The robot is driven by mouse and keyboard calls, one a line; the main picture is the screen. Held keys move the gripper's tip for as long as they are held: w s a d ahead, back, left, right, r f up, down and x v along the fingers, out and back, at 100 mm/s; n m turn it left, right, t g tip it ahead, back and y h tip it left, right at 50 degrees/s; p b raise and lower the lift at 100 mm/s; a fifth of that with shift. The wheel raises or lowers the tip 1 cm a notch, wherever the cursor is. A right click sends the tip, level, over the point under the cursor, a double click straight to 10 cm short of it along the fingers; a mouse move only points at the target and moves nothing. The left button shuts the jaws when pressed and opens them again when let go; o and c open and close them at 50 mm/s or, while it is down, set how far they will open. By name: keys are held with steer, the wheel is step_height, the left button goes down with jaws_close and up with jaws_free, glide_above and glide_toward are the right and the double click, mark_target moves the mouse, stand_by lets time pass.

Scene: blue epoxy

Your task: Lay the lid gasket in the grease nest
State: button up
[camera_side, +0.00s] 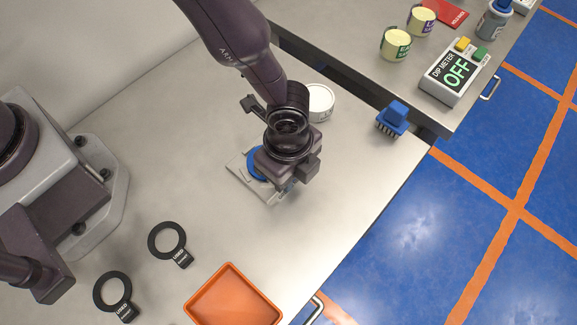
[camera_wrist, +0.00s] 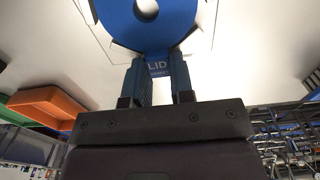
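The lid gasket is a blue ring with a tab marked LID. In the wrist view the ring (camera_wrist: 155,22) fills the top middle, and its tab lies between my fingertips. In the side view only part of the blue ring (camera_side: 256,164) shows beside my gripper (camera_side: 277,187). My gripper appears shut on the tab. A pale grey plate (camera_side: 243,180), seemingly the grease nest, lies directly under the ring, partly hidden by my gripper. I cannot tell whether the ring touches it or is just above.
Two black rings with tabs (camera_side: 167,241) (camera_side: 113,292) lie at the lower left. An orange tray (camera_side: 233,300) sits at the front edge. A white round tin (camera_side: 319,102) stands behind my gripper; a blue brush (camera_side: 392,118) is right.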

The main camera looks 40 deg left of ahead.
steer(key=o, duration=0.5)
steer(key=shift+w, duration=0.2)
steer(key=shift+s+r, duration=0.2)
steer(key=shift+r, duration=2.3)
step_height(320, 180, up, 13)
